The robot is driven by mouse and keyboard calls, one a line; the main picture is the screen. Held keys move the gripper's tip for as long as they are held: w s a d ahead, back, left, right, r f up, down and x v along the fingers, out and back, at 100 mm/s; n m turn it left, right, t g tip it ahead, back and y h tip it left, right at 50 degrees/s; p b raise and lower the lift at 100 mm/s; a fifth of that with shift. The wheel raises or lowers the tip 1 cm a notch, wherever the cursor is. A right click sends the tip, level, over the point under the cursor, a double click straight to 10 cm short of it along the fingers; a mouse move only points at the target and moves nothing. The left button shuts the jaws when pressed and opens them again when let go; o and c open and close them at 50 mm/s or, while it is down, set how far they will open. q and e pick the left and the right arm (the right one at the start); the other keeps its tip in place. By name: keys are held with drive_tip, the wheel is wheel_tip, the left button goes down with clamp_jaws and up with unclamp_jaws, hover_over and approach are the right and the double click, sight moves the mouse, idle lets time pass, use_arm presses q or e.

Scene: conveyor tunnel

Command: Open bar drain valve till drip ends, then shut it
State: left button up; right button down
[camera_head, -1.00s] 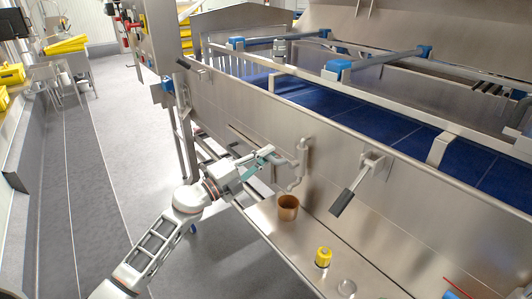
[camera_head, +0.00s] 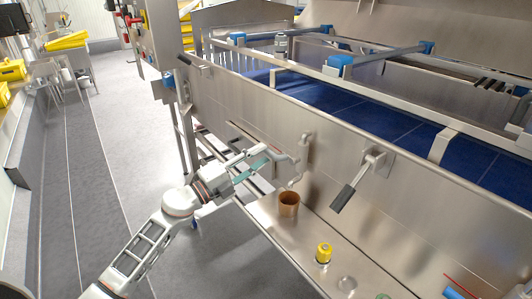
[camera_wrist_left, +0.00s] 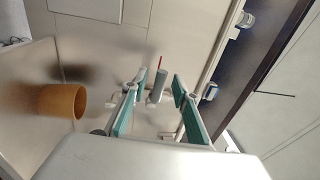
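A thin drain pipe (camera_head: 296,180) hangs from the steel side panel above a copper-coloured cup (camera_head: 289,204) on the tray. I cannot make out any drip. A lever with a dark grip (camera_head: 343,198) is mounted on the panel to the right, slanting down to the left. My left gripper (camera_head: 272,155) is beside the pipe's upper part; whether it touches is unclear. In the left wrist view its teal-padded fingers (camera_wrist_left: 159,88) stand apart with nothing clasped. A grey cylinder (camera_wrist_left: 156,88) shows beyond them, and the cup (camera_wrist_left: 65,101) is at left. My right gripper is out of view.
A yellow-topped fitting (camera_head: 323,252) and a clear round piece (camera_head: 346,284) are on the steel tray (camera_head: 310,228). A blue conveyor belt (camera_head: 360,114) runs behind the panel. The grey floor (camera_head: 130,150) at left is open.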

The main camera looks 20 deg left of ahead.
use_arm(q)
drive_tip(key=v, duration=0.8)
drive_tip(key=shift+s+a, duration=0.2)
drive_tip(key=shift+s, duration=0.1)
